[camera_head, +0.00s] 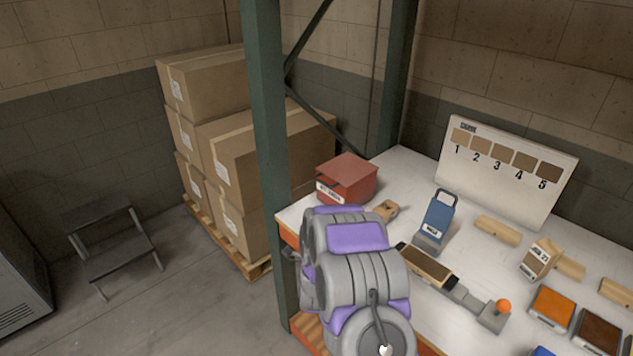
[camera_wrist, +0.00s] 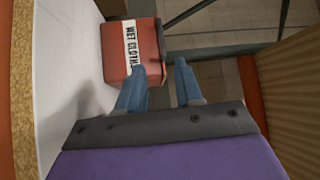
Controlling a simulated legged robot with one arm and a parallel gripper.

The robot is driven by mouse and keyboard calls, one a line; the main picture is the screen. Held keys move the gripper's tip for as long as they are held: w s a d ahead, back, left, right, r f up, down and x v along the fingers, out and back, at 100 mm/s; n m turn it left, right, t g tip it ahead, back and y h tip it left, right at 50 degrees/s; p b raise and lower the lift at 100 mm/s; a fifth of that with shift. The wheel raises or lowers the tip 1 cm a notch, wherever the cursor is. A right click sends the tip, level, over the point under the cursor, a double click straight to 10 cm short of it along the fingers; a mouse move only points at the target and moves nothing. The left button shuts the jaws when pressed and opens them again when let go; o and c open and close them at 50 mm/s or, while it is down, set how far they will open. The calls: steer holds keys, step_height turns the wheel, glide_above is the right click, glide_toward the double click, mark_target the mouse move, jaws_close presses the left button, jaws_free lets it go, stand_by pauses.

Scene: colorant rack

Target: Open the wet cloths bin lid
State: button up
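The wet cloths bin (camera_head: 345,183) is a small red box with a white label on its front. It stands on the far left corner of the white worktop, and its lid looks shut. In the wrist view the red bin (camera_wrist: 114,50) lies at the upper left, with its "WET CLOTHS" label turned sideways. My gripper (camera_wrist: 160,66) has two blue fingers spread apart with nothing between them. The left finger overlaps the bin's near edge in the picture; I cannot tell whether it touches. The right finger is clear of the bin. In the head view my arm hides the fingers.
A green rack post (camera_head: 264,150) rises left of the bin. Cardboard boxes (camera_head: 240,165) and a step stool (camera_head: 110,250) stand beyond.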

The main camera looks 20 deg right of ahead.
mark_target(321, 182)
steer(key=b+x, duration=0.3)
steer(key=x, duration=1.4)
steer(key=shift+a, duration=0.1)
jaws_close()
